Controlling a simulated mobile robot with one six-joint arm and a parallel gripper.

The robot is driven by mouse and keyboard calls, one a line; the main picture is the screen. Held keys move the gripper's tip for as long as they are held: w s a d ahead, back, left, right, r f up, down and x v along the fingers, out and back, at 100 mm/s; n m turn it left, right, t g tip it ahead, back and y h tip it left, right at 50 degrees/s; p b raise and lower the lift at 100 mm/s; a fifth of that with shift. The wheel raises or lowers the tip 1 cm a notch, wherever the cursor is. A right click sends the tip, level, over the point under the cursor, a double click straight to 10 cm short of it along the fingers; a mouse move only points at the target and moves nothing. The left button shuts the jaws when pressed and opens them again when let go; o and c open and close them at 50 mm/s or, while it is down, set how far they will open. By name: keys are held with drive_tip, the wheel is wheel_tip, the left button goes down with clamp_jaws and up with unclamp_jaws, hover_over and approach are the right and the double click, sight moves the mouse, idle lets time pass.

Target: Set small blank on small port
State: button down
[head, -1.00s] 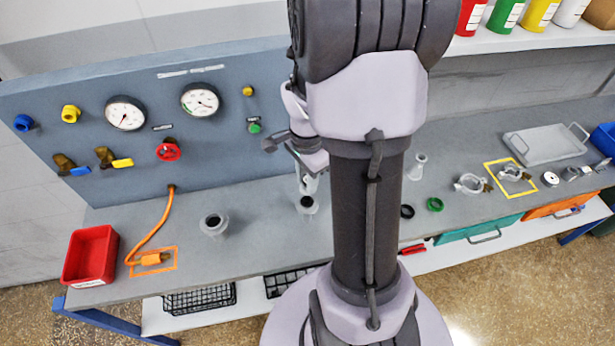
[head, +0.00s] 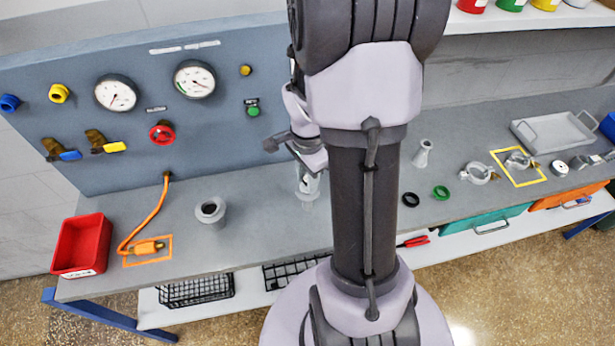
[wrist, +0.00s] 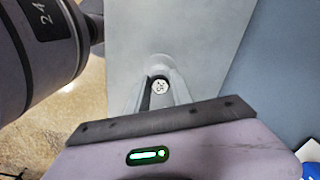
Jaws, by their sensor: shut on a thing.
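The small blank (wrist: 159,87) is a pale round disc with dark marks on its face, seen between my fingers in the wrist view. My gripper (head: 307,180) is shut on it, low over the bench, left of my arm column in the head view. The small port (head: 306,194) is a grey flanged stub directly under my fingertips. Its dark opening is covered from view by the gripper. I cannot tell whether the blank touches the port's rim or is just above it.
A larger open port (head: 210,211) stands to the left. Further left are an orange cable plug (head: 146,247) and a red bin (head: 82,246). A gauge panel (head: 140,130) rises behind. Rings, clamps and a grey tray (head: 553,133) lie to the right.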

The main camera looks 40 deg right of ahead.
idle(0.3)
drive_tip(key=c, duration=1)
unclamp_jaws()
drive_tip(key=shift+c, duration=0.2)
wheel_tip(320, 180, up, 17)
drive_tip(key=p, duration=0.5)
drive_tip(key=shift+r+p, duration=0.2)
drive_tip(key=shift+p, duration=0.1)
